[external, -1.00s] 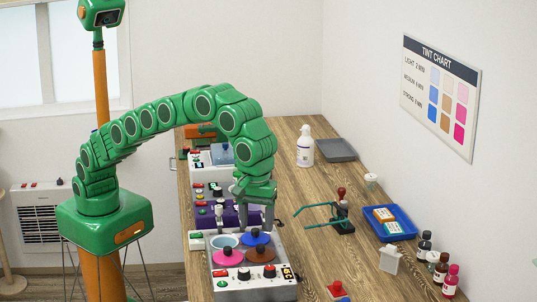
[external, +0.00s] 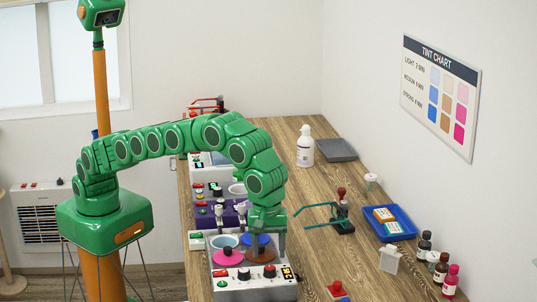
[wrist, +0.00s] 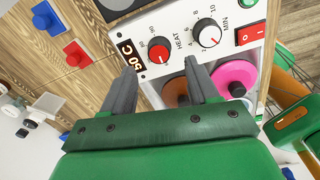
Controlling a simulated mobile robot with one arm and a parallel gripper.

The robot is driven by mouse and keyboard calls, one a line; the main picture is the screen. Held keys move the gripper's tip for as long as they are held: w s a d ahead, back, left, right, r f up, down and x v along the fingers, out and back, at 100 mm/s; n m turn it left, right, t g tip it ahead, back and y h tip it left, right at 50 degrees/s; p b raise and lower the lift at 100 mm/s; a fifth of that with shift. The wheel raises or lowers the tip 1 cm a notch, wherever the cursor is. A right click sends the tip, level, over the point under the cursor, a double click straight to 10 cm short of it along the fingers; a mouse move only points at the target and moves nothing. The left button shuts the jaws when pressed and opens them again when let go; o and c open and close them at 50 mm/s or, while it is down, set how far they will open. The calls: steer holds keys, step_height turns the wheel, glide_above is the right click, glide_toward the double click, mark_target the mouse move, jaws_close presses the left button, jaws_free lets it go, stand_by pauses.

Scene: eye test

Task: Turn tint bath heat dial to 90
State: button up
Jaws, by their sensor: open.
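The tint bath (external: 250,291) is a pale box at the front of the bench, with colored lids and a control panel. Its heat dial (wrist: 159,50), red-faced in the wrist view, sits between the display (wrist: 130,55) and the minutes dial (wrist: 207,33); it also shows in the external view (external: 270,272). I cannot read its setting surely; the display seems to read 50 C. My gripper (wrist: 160,70) is open and empty, its fingertips spread on either side of the line to the heat dial, apparently short of it. In the external view my gripper (external: 268,247) hangs over the lids, just behind the panel.
A brown lid (external: 261,257) and a pink lid (external: 228,257) lie close under my gripper. A red switch (wrist: 250,36) sits on the panel. Red (wrist: 77,54) and blue (wrist: 46,18) knobbed pieces lie beside the bath. A green-armed stand (external: 342,219) is to the right.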

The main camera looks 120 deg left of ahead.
mark_target(269, 272)
steer(key=shift+f, duration=2.55)
steer(key=c, duration=1)
steer(key=shift+c, duration=0.2)
